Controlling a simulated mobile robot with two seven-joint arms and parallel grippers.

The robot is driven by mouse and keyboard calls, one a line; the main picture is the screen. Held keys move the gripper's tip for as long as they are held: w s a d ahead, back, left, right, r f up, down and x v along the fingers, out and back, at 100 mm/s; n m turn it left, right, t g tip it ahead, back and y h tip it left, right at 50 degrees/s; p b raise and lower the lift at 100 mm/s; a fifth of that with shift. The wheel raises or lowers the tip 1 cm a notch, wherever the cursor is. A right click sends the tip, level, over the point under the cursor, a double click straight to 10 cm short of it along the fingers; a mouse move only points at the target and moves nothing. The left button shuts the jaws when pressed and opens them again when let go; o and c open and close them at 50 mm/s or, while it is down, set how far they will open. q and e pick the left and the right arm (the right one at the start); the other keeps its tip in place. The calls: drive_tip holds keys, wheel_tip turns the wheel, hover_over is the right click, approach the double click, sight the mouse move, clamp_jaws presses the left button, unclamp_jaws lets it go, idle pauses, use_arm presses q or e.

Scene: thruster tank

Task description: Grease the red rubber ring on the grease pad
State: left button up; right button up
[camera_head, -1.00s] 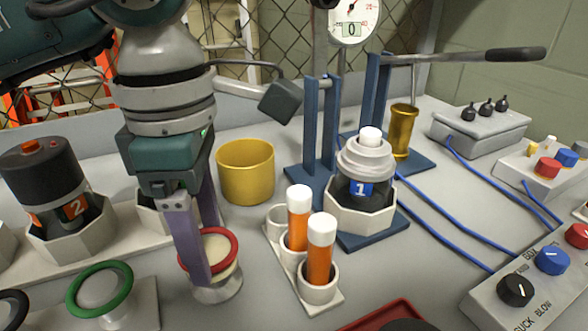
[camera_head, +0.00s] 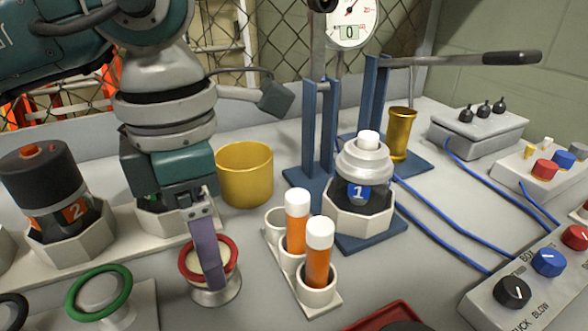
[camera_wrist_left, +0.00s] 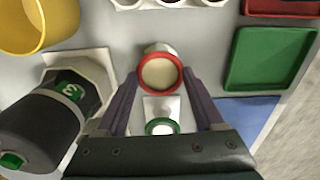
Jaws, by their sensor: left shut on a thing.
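The red rubber ring (camera_head: 235,252) lies tilted around the cream top of the grease pad (camera_head: 214,290), a round pad on a grey metal foot. My left gripper (camera_head: 211,266) comes down from above and is shut on the ring; one purple finger hides part of the ring and pad. In the left wrist view the red ring (camera_wrist_left: 159,55) sits between the two fingertips, with the cream pad surface (camera_wrist_left: 158,74) filling its middle. Whether the ring touches the pad surface cannot be told. My right gripper is in neither view.
A rack with orange white-capped tubes (camera_head: 320,268) stands close to the right. A yellow cup (camera_head: 245,177) is behind. A green ring (camera_head: 125,283) sits on a stand at the left. A press holds bottle 1 (camera_head: 360,195). A red tray (camera_head: 400,310) is at the front edge.

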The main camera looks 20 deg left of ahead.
use_arm(q)
drive_tip(key=shift+f+m+b, duration=0.15)
drive_tip(key=shift+m+b, duration=0.2)
drive_tip(key=shift+m, duration=0.05)
drive_tip(key=m+b, duration=0.1)
drive_tip(key=m, duration=0.1)
drive_tip(key=shift+m, duration=0.3)
drive_tip(key=m+b, duration=0.3)
drive_tip(key=m, duration=0.1)
drive_tip(key=shift+f+m, duration=0.1)
drive_tip(key=shift+m, duration=0.2)
drive_tip(key=shift+m+b, duration=0.3)
drive_tip(key=shift+m, duration=0.3)
drive_tip(key=n, duration=0.4)
drive_tip(key=shift+s+a+n, duration=0.1)
drive_tip(key=shift+n, duration=0.3)
drive_tip(key=n+p, duration=0.1)
drive_tip(key=n, duration=0.3)
drive_tip(key=shift+n, duration=0.3)
